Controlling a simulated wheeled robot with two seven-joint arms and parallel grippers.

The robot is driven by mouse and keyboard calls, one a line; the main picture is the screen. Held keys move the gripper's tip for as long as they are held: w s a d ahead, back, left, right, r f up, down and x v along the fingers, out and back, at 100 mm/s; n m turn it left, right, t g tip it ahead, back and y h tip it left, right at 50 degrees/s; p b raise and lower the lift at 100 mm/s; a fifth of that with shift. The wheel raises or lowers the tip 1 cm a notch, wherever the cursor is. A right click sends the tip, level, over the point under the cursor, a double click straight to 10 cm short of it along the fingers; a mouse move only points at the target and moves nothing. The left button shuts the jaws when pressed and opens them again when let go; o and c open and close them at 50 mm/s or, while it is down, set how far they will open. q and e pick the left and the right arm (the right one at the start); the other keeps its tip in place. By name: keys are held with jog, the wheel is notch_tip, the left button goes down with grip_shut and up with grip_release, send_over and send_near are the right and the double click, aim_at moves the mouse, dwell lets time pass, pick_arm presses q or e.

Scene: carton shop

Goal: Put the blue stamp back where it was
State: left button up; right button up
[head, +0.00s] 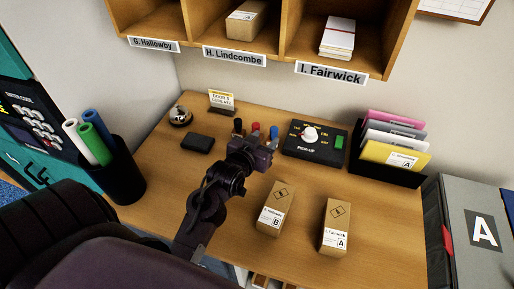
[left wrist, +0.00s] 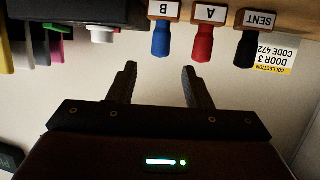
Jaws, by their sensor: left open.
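The blue stamp (head: 274,131) stands upright at the right end of a row with a red stamp (head: 255,128) and a black stamp (head: 237,125). In the left wrist view, which is upside down, the blue stamp (left wrist: 161,40) has a base marked B. The red stamp (left wrist: 204,42) there is marked A and the black stamp (left wrist: 246,48) SENT. My left gripper (left wrist: 159,68) is open and empty, its fingers pointing at the blue stamp's handle from a short way off. In the head view my left gripper (head: 255,147) partly hides the stamps' lower parts. My right gripper is not in view.
A black pad (head: 198,142), bell (head: 180,116) and collection-code card (head: 221,102) are at left. The pick-up box (head: 315,142) and folder rack (head: 385,170) are at right. Cartons B (head: 275,208) and A (head: 336,227) stand in front. A tube bin (head: 112,178) is at far left.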

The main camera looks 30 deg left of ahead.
pick_arm(q)
jog(key=v, duration=0.3)
jog(key=shift+s+b, duration=0.3)
jog(key=shift+s, duration=0.1)
jog(key=shift+s+d+r, duration=0.1)
jog(key=shift+s+r, duration=0.1)
jog(key=shift+s, duration=0.1)
